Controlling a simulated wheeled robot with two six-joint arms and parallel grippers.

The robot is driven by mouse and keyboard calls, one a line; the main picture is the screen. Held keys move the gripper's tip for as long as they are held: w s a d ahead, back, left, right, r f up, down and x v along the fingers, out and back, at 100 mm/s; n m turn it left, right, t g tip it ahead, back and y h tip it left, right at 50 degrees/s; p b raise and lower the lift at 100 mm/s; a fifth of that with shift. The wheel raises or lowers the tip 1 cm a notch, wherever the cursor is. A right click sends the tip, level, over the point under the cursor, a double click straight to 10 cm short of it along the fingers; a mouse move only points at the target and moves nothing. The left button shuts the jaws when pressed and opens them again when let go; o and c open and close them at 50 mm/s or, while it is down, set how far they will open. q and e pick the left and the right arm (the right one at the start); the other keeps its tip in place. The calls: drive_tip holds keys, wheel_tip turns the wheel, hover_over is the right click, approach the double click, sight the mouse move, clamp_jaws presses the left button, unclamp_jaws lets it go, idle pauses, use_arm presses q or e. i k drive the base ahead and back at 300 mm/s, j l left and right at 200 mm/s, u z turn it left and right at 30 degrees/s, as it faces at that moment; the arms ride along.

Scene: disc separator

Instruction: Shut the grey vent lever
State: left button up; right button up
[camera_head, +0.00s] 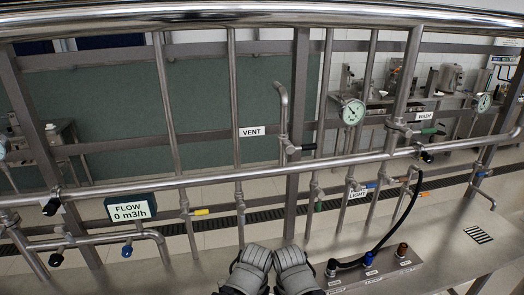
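The VENT label (252,131) is a white plate on the pipework near the middle of the head view. Just right of it, a valve stands on a vertical pipe with a hooked top (281,100). A short dark grey lever (306,147) sticks out of this valve to the right, roughly level. My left gripper (257,257) and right gripper (290,257) are side by side at the bottom centre, well below the lever and apart from it. Their fingers are too bunched in the view to tell whether they are open.
A long horizontal pipe (130,191) crosses in front of the lower pipework. A FLOW display (130,207) hangs at left. A yellow lever (201,212) and a green lever (429,131) are on other valves. A panel with a black hose (381,245) lies right of my grippers.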

sight(241, 205)
drive_tip(key=l+u, duration=0.2)
drive_tip(key=u, duration=0.55)
drive_tip(key=l+u, duration=0.3)
drive_tip(key=l, duration=0.15)
drive_tip(key=k+l+u, duration=0.1)
drive_tip(key=l+u, duration=0.2)
drive_tip(key=l, duration=0.15)
drive_tip(key=k+l+u, duration=0.15)
drive_tip(key=l+u, duration=0.15)
drive_tip(key=l, duration=0.15)
drive_tip(key=k+l, duration=0.15)
drive_tip(key=l, duration=0.2)
drive_tip(key=k+l, duration=0.15)
drive_tip(key=l, duration=0.25)
drive_tip(key=k+l, duration=0.15)
drive_tip(key=l, duration=0.2)
drive_tip(key=k+l+u, duration=0.1)
drive_tip(key=l, duration=0.25)
